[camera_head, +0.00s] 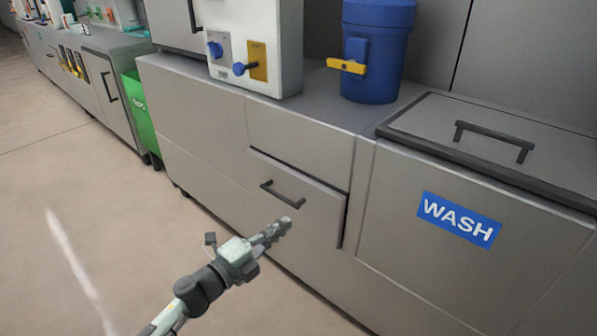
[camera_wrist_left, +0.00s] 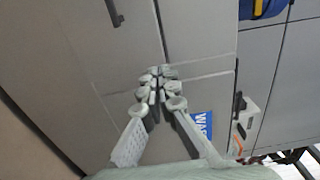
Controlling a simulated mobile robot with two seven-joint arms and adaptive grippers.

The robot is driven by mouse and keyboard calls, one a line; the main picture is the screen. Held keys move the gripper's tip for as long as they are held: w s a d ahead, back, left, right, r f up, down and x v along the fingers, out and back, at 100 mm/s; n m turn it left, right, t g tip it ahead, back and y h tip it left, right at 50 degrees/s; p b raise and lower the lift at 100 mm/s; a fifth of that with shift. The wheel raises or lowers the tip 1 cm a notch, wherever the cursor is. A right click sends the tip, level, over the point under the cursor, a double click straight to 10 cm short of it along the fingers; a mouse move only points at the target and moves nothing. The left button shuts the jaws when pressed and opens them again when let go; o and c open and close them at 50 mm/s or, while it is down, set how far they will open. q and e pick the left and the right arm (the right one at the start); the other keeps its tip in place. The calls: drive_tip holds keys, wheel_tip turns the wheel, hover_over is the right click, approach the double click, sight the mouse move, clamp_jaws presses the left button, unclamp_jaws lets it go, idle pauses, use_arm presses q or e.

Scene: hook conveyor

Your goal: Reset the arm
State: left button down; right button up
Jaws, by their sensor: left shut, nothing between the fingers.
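My left gripper (camera_head: 283,226) is in the lower middle of the head view, its arm coming in from the bottom left. It is shut and empty, in front of a grey drawer front (camera_head: 315,210) with a dark bar handle (camera_head: 282,194). In the left wrist view the fingertips of my left gripper (camera_wrist_left: 158,82) meet, with grey cabinet fronts behind them. I cannot tell how far the fingertips are from the cabinet. My right gripper is not in view.
A grey counter holds a white dispenser box (camera_head: 250,35) with blue knobs and a blue barrel (camera_head: 378,50) with a yellow tap lever. At right is a lidded unit with a blue WASH label (camera_head: 459,219). A green bin (camera_head: 142,115) stands left. The floor at left is clear.

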use_arm(q)
drive_tip(key=s+a+f+n+y+p, duration=0.1)
drive_tip(key=s+a+f+n+y, duration=0.25)
drive_tip(key=a+n+y, duration=0.35)
drive_tip(key=s+a+f+n+y+p, duration=0.15)
drive_tip(key=a+f+n+y, duration=0.25)
drive_tip(key=a+n, duration=0.4)
drive_tip(key=s+a+f+n+g, duration=0.1)
drive_tip(key=s+f+n+g, duration=0.2)
drive_tip(key=s, duration=0.5)
drive_tip(key=s+a+f+n+g+y, duration=0.1)
drive_tip(key=s+a+f+n+g, duration=0.1)
drive_tip(key=s, duration=0.6)
drive_tip(key=s+a+f+n+g, duration=0.2)
drive_tip(key=s+f+n+g, duration=0.2)
drive_tip(key=s+f+g, duration=0.2)
drive_tip(key=shift+s, duration=1.25)
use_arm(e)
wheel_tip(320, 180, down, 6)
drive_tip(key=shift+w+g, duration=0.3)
use_arm(q)
drive_tip(key=shift+f, duration=0.1)
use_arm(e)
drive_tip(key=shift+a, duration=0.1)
